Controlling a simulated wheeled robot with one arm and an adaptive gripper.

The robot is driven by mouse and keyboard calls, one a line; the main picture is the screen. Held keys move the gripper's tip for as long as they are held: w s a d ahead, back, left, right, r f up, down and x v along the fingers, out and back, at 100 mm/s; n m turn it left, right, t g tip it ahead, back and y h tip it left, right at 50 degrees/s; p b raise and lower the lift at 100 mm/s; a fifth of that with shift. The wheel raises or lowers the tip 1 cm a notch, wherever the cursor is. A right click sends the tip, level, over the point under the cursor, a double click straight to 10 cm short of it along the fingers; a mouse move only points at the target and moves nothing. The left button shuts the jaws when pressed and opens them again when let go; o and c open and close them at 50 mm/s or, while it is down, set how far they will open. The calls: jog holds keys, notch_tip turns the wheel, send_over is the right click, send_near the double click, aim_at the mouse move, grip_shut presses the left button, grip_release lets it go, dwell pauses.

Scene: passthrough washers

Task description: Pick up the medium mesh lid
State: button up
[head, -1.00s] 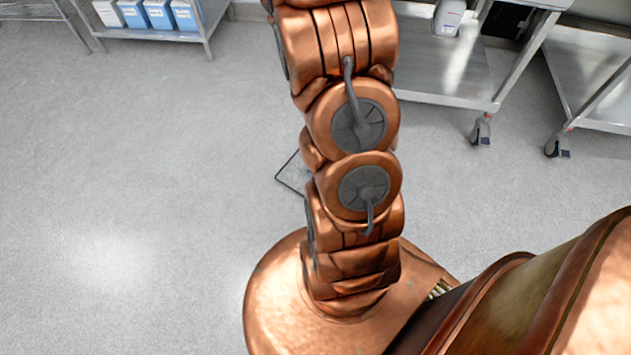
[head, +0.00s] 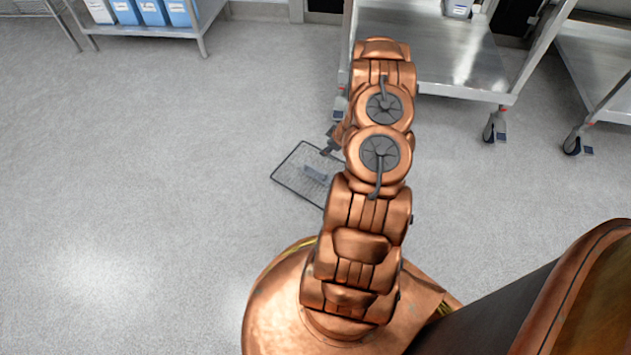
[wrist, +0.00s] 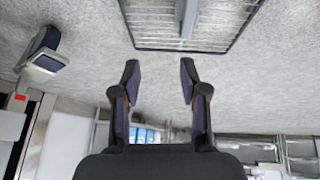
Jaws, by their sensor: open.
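The mesh lid (head: 292,176) is a flat rectangular wire grid with a dark rim and a grey bar-like handle (head: 315,174) near its middle. It lies on the floor left of my arm, which hides its right part in the head view. The wrist view shows part of the lid (wrist: 160,36) at the top, with the handle (wrist: 188,15) running up out of frame. My gripper (wrist: 160,82) is open and empty, its fingers apart and short of the lid's edge in that picture. In the head view my gripper (head: 332,148) is mostly hidden behind my arm.
A steel cart (head: 450,70) stands behind my arm, with another (head: 600,85) to the right. A shelf (head: 165,30) with blue and white containers stands at the back left. A caster (wrist: 42,55) shows at the wrist view's left. The floor (head: 150,170) at left is clear.

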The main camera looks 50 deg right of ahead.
jog(key=y+b, duration=0.1)
jog(key=b, duration=0.1)
send_near(317, 169)
jog(key=f, duration=0.1)
jog(key=w+f, duration=0.1)
jog(key=f, duration=0.1)
jog(key=shift+w+d+t, duration=0.2)
jog(key=shift+d+t, duration=0.05)
jog(key=shift+t, duration=0.05)
jog(key=shift+a+b+x, duration=0.2)
jog(key=shift+b+x, duration=0.65)
jog(key=shift+x, duration=1.1)
jog(key=shift+a+b+x, duration=0.2)
jog(key=shift+b+x, duration=0.65)
jog(key=shift+x, duration=1.05)
jog(key=shift+c, duration=0.5)
grip_shut()
